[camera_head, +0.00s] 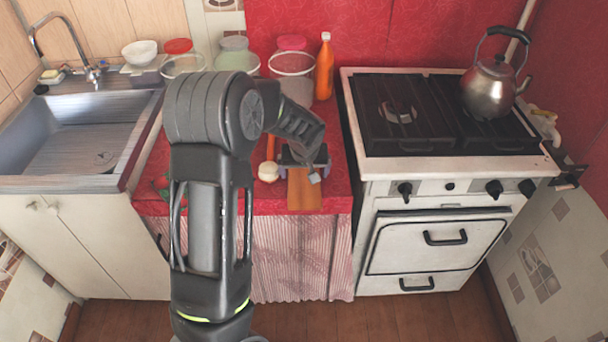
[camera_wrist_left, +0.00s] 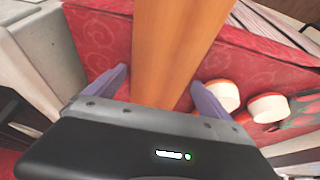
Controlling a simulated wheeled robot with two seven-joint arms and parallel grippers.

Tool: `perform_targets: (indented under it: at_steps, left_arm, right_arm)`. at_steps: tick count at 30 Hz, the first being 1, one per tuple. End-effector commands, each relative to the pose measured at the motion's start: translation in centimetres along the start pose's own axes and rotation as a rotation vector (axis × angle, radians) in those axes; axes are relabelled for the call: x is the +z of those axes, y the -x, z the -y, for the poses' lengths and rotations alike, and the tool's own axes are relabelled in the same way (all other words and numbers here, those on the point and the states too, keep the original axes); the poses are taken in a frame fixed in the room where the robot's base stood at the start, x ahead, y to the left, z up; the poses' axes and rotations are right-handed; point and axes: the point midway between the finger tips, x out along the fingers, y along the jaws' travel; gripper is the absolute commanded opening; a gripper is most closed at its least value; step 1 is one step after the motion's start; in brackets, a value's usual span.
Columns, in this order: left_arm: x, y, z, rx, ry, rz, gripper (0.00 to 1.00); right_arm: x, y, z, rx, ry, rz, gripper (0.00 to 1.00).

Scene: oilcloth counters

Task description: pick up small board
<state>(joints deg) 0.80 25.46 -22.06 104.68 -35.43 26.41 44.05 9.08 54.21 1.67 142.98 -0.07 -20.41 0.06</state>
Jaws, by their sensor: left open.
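The small board (camera_head: 304,193) is a narrow orange-brown wooden plank lying on the red oilcloth counter, its near end at the front edge. My left gripper (camera_head: 304,172) is over the board, and its body hides the part behind. In the left wrist view, the board (camera_wrist_left: 178,45) runs between the two purple fingers of the left gripper (camera_wrist_left: 162,90). The fingers are apart, one on each side, with visible gaps to the board. I cannot tell how far above the counter they are. My right gripper is not in view.
A white-and-orange round item (camera_head: 268,172) lies just left of the board; two such items show in the left wrist view (camera_wrist_left: 222,95). An orange bottle (camera_head: 325,68) and several containers stand behind. The stove (camera_head: 455,170) with a kettle (camera_head: 490,88) borders the right, the sink (camera_head: 75,140) the left.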

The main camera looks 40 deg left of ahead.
Motion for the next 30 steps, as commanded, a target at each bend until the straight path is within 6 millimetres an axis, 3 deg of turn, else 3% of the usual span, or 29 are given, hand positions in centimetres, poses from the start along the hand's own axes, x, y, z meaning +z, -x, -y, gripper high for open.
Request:
perform_targets:
  at_steps: [8, 30]
  left_arm:
    - [0.01, 0.02, 0.01, 0.000, 0.000, 0.000, 0.93]
    - [0.00, 0.03, 0.00, 0.000, 0.000, 0.000, 0.34]
  right_arm:
    - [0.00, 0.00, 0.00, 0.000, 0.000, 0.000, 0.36]
    - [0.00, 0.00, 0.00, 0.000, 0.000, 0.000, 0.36]
